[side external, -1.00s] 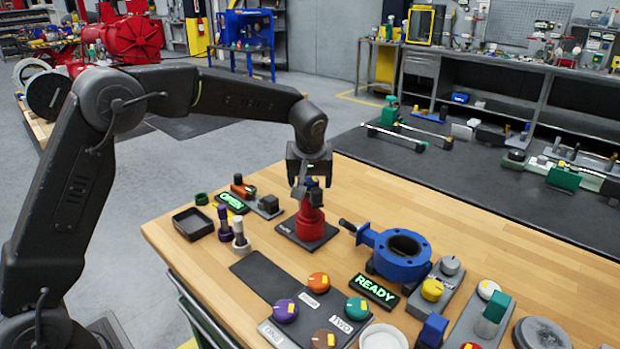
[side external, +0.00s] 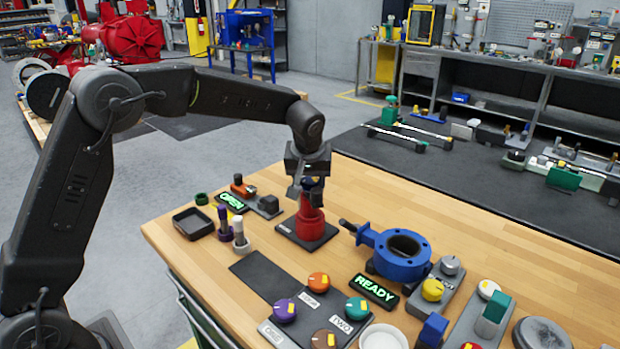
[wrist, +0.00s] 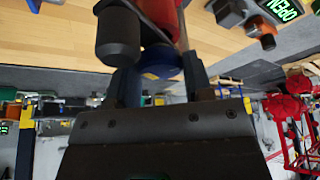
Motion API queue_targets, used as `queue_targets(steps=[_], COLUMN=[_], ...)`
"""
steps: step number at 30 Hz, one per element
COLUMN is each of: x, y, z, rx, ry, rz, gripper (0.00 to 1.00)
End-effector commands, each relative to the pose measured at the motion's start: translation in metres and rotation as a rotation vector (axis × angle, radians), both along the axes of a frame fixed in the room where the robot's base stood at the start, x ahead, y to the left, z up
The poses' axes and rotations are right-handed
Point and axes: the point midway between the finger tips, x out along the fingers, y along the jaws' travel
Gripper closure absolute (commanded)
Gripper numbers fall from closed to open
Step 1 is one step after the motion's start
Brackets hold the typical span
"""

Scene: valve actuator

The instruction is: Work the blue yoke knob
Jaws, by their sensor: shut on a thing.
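The red yoke actuator (side external: 308,219) stands upright on a dark base plate near the back left of the wooden bench. The blue yoke knob (side external: 313,182) is at its top, mostly hidden by my gripper in the side view. My gripper (side external: 309,186) points down over the yoke and is shut on the knob. In the wrist view the blue knob (wrist: 160,63) sits between the two fingers of my gripper (wrist: 160,75). A dark grey cylinder (wrist: 118,38) in front covers part of the view there.
A lit OPEN sign (side external: 231,202) and a black tray (side external: 194,223) are left of the yoke. A blue flanged valve (side external: 382,246) stands to its right. A lit READY sign (side external: 374,291) and several coloured knobs are nearer the camera. Bare wood lies behind the valve.

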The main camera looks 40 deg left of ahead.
Motion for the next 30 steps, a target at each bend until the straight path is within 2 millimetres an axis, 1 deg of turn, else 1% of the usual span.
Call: queue_targets(steps=[4,12,13,20,21,27,30], x=[-0.0003,-0.0001,-0.0001,-0.0001,-0.0001,-0.0002,-0.0012], y=[0.0005,0.0003,0.0003,0.0003,0.0003,0.0002,-0.0005], z=[0.0008,0.0008,0.0008,0.0006,0.0006,0.0005,0.0040], rx=[-0.001,0.000,0.000,0.001,0.001,0.000,0.001], ry=[-0.002,-0.002,-0.002,-0.002,-0.002,-0.001,-0.002], rz=[-0.059,-0.068,-0.068,-0.067,-0.067,-0.067,-0.067], gripper=[0.77,0.77,0.52,0.30,0.28,0.28,0.28])
